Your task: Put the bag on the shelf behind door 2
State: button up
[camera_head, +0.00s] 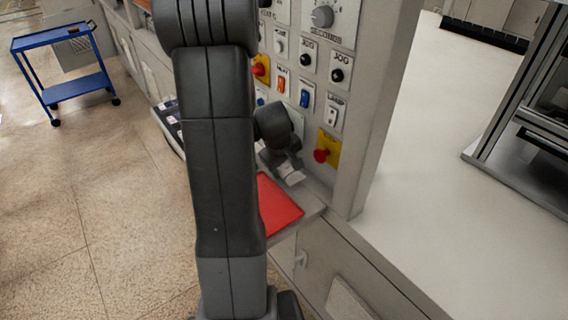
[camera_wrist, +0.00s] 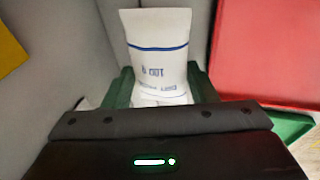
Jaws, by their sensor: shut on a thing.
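A white bag (camera_wrist: 158,40) with a blue stripe and blue print stands upright between the green fingers of my gripper (camera_wrist: 160,85) in the wrist view. The fingers are shut on its lower part. In the head view my gripper (camera_head: 284,165) is beside the control panel, above a small ledge, and is largely hidden by my arm; the bag cannot be made out clearly there. A grey cabinet front (camera_head: 318,262) with a small handle lies below the ledge. No door number is readable, and no open door or shelf inside shows.
A red flat thing (camera_head: 278,206) lies on the ledge; it also shows in the wrist view (camera_wrist: 270,50) with a green edge (camera_wrist: 290,128). A blue cart (camera_head: 75,88) stands far left on open floor.

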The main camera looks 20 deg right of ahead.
jog(key=shift+f, duration=0.15)
jog(key=o, duration=1.3)
jog(key=shift+c, duration=0.2)
